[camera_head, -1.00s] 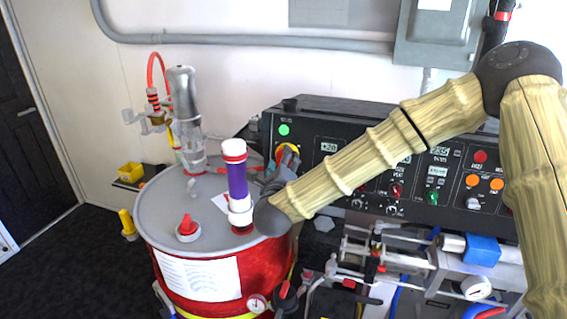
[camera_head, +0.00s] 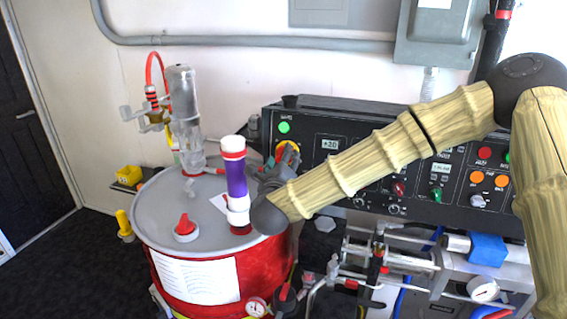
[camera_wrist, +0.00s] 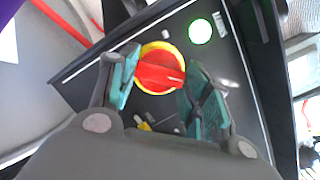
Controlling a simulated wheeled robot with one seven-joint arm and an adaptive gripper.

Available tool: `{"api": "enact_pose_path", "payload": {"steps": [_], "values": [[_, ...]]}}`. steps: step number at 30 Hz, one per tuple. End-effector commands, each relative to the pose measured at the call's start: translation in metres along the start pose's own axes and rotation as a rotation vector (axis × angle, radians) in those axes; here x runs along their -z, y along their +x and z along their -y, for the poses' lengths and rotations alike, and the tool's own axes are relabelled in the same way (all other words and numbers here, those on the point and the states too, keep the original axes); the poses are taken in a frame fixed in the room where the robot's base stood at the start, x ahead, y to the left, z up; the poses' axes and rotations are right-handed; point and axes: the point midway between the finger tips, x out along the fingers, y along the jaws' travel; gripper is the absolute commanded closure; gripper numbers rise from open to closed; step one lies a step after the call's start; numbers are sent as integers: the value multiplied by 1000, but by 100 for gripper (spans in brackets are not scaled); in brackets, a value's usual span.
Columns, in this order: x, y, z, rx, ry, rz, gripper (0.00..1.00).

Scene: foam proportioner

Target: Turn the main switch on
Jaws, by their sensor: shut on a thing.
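The main switch (camera_wrist: 158,74) is a red rotary handle on a round yellow plate, set in the black control panel. In the head view only part of its yellow plate (camera_head: 293,146) shows behind my gripper (camera_head: 281,162). In the wrist view my gripper (camera_wrist: 162,77) has its teal-padded fingers on either side of the red handle, shut on it. The handle lies roughly crosswise in that view, and its right end meets the right finger. Exact contact at the left finger is hard to tell.
A green lamp (camera_head: 284,127) is lit above the switch; it also glows in the wrist view (camera_wrist: 200,31). A red drum (camera_head: 262,262) with a grey lid and a purple-and-white tube (camera_head: 237,180) stand close left of my gripper. Pipes and valves (camera_head: 380,262) sit below the panel.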

Motion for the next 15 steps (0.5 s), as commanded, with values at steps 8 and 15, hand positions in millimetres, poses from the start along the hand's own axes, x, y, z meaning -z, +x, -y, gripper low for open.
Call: {"api": "enact_pose_path", "payload": {"steps": [8, 15], "values": [[0, 0, 0, -1, 1, 0, 30], [0, 0, 0, 0, 0, 0, 30]]}}
